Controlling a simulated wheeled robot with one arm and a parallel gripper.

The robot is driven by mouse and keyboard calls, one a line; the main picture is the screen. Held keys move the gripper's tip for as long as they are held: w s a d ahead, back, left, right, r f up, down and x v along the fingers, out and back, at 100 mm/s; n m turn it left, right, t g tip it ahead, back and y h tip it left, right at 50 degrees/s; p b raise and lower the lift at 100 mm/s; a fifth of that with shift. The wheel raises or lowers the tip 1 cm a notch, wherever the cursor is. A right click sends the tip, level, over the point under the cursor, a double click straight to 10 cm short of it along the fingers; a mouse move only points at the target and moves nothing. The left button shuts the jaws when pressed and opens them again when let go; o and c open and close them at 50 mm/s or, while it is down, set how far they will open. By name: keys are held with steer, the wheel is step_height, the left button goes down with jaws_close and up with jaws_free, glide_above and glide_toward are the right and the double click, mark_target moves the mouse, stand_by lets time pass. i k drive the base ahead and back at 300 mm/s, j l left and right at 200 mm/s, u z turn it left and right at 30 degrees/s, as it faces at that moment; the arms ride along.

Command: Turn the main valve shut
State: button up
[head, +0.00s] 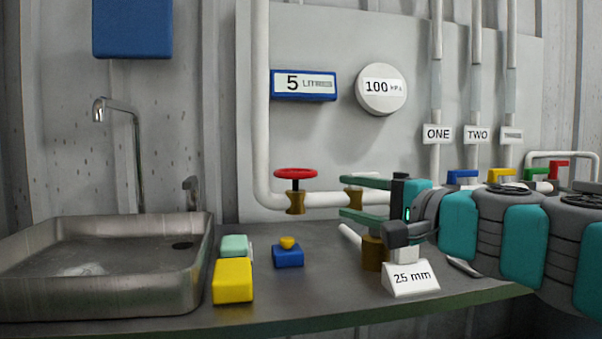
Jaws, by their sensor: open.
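A red handwheel (295,174) sits flat on a brass valve body (295,202) on the thick white pipe (262,110); no label on it says main valve. My gripper (343,197) is to the right of this handwheel, its two green fingers pointing left, one above the other. The fingers are apart with a gap between them. They do not visibly touch the handwheel. A second brass fitting (354,200) on the pipe shows in the gap, seemingly behind the fingers. Its top is partly hidden by the upper finger.
A steel sink (105,295) stands at the left. A yellow block (233,281), a mint block (234,244) and a blue block (288,256) with a yellow knob lie on the counter. A brown cylinder (375,255) and a "25 mm" sign (411,279) stand below my gripper.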

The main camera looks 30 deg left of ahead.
mark_target(295, 174)
steer(key=i+j, duration=0.75)
